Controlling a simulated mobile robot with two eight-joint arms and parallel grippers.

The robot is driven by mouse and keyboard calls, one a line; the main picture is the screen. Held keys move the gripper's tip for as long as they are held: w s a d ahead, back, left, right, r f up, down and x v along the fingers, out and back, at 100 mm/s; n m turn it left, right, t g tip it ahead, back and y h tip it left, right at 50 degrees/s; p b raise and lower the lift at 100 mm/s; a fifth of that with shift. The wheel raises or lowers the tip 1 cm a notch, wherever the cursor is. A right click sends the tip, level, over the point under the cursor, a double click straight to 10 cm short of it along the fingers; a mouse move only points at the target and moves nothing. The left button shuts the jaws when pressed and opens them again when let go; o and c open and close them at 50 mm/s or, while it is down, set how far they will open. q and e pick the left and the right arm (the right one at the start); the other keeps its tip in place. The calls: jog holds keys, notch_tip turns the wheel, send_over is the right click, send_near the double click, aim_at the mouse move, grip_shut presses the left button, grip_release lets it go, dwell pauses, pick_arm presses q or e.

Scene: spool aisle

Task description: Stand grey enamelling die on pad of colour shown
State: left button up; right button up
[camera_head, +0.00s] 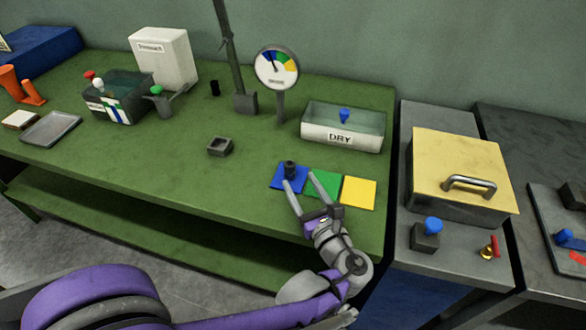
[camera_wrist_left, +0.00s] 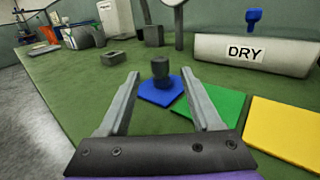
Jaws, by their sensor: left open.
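The grey die (camera_head: 290,168), a dark short cylinder with a wider base, stands upright on the blue pad (camera_head: 276,184); it also shows in the left wrist view (camera_wrist_left: 160,72). The green pad (camera_head: 325,184) and yellow pad (camera_head: 359,192) lie to its right in a row. My left gripper (camera_head: 298,180) is open and empty. Its fingertips are on the near side of the die, apart from it, one to each side in the wrist view. A round gauge (camera_head: 277,67) has blue, green and yellow sectors; its needle seems to point up-left, near blue. My right gripper is out of view.
A white DRY tray (camera_head: 341,136) with a blue-knobbed piece stands behind the pads. A square dark holder (camera_head: 219,146) sits left of them. A yellow-lidded box (camera_head: 456,165) stands on the grey bench at right.

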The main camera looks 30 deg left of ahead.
pick_arm(q)
jog(key=shift+v, duration=2.3)
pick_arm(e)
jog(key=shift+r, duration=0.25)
